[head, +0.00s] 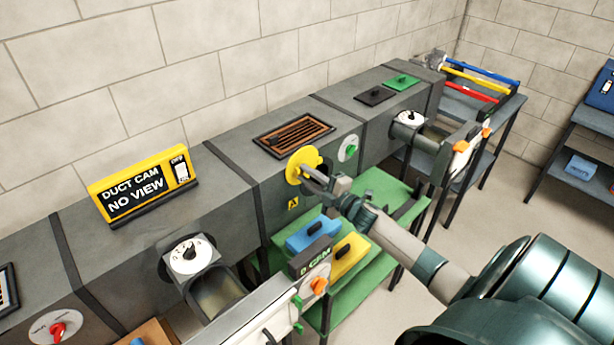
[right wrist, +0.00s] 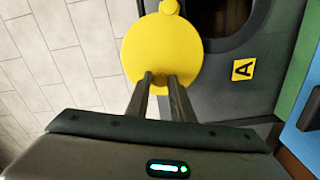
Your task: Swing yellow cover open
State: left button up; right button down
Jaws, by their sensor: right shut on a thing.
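The round yellow cover (head: 295,168) is on the front face of the grey duct, above a small yellow warning label. My right gripper (head: 312,178) reaches it from the lower right. In the right wrist view, the cover (right wrist: 158,48) fills the upper middle, with a small yellow lobe at its top. A dark round opening (right wrist: 222,18) shows beside it, partly uncovered. The two fingers of my right gripper (right wrist: 161,78) are shut at the cover's face; whatever they grip between the tips is mostly hidden. My left gripper is not in view.
A green bench (head: 372,186) below holds a blue block (head: 310,233) and a yellow block (head: 352,256). A black-and-yellow sign (head: 140,187) and a brown grille (head: 293,135) sit on the duct. A dial (head: 190,257) is nearer. Open floor lies to the right.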

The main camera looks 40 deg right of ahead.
jog(key=shift+d+r, duration=0.1)
jog(key=c, duration=1.6)
grip_release()
jog(key=shift+o, duration=0.2)
jog(key=shift+s, duration=0.1)
jog(key=s+d+b, duration=0.1)
jog(key=s+b, duration=0.4)
jog(key=s, duration=1.2)
jog(key=shift+d, duration=0.2)
jog(key=shift+s, duration=0.1)
